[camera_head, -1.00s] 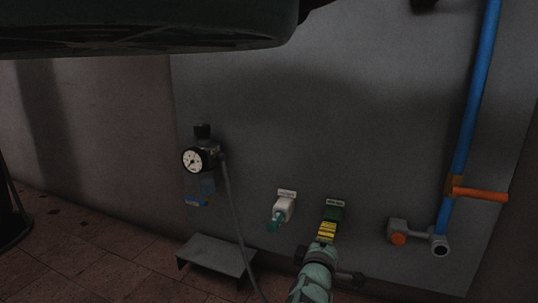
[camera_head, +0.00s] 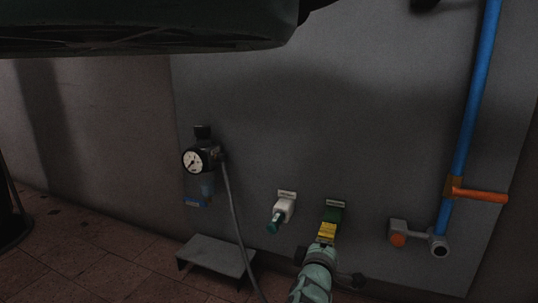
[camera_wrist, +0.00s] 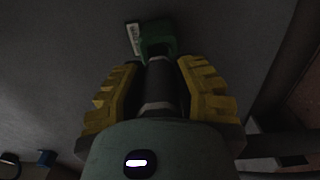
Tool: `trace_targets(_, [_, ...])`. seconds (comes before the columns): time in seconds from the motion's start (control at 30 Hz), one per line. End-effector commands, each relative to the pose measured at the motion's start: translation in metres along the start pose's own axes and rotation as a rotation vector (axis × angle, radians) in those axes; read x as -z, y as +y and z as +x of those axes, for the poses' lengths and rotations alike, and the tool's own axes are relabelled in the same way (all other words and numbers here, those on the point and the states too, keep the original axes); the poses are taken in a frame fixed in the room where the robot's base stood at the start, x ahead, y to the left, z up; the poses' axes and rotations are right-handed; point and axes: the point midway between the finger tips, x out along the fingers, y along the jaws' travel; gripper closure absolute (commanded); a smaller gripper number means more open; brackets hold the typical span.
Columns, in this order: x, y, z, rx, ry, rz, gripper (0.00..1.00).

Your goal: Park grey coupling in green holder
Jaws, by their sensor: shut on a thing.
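The green holder (camera_head: 334,213) is fixed to the grey wall panel, with a small white label above it. In the wrist view the green holder (camera_wrist: 158,42) lies straight beyond my fingertips. My gripper (camera_head: 327,232), with yellow ribbed fingers, is just below and in front of the holder. In the wrist view my gripper (camera_wrist: 157,80) is shut on the dark grey coupling (camera_wrist: 160,85), a cylinder lying between the fingers. The far end of the coupling meets the holder's opening; I cannot tell how deep it sits.
A white holder (camera_head: 285,207) with a teal piece (camera_head: 273,226) is to the left. A gauge (camera_head: 194,160) with a hose (camera_head: 236,220) hangs further left above a metal shelf (camera_head: 216,256). At right are a blue pipe (camera_head: 472,110), an orange lever (camera_head: 480,195) and a grey fitting (camera_head: 438,246).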

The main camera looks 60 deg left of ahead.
Motion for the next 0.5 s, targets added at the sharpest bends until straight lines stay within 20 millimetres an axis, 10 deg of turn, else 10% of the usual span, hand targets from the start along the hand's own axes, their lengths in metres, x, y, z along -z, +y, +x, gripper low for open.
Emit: trace_targets(0.5, [-0.0004,-0.0004,0.0099,0.0,-0.002,0.001,1.0])
